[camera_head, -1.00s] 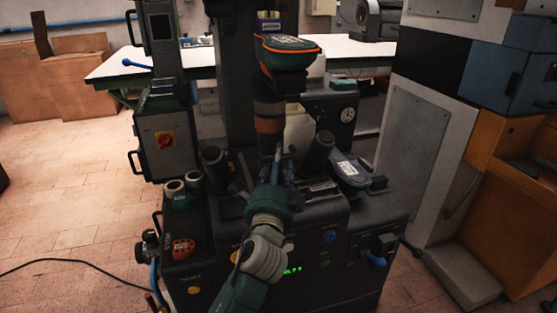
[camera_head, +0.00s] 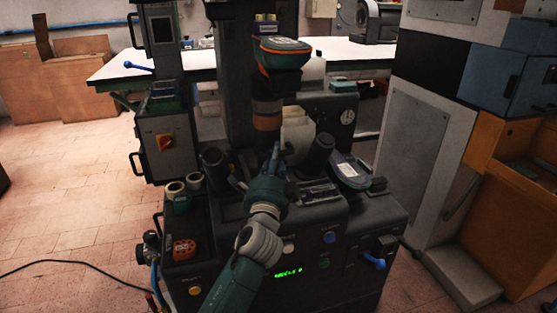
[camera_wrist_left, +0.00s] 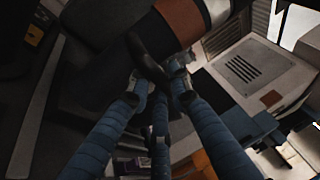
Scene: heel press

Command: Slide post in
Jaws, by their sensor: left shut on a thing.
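The post (camera_head: 267,106) is a dark upright column with brown and orange bands, standing in the middle of the press (camera_head: 320,240). A dark shoe with an orange edge (camera_head: 283,46) sits on its top. My left gripper (camera_head: 276,152) is low in front of the post. In the left wrist view the banded post (camera_wrist_left: 182,22) crosses the top, and the blue fingers (camera_wrist_left: 162,82) close around a small dark part beside it. The fingers partly hide that part, so I cannot tell its exact shape. My right gripper is not in view.
Dark cylinders stand left (camera_head: 214,161) and right (camera_head: 318,153) of my gripper. A second shoe (camera_head: 348,171) lies on the press at right. A control box with a red switch (camera_head: 165,141) stands at left. A white-topped bench (camera_head: 350,58) is behind.

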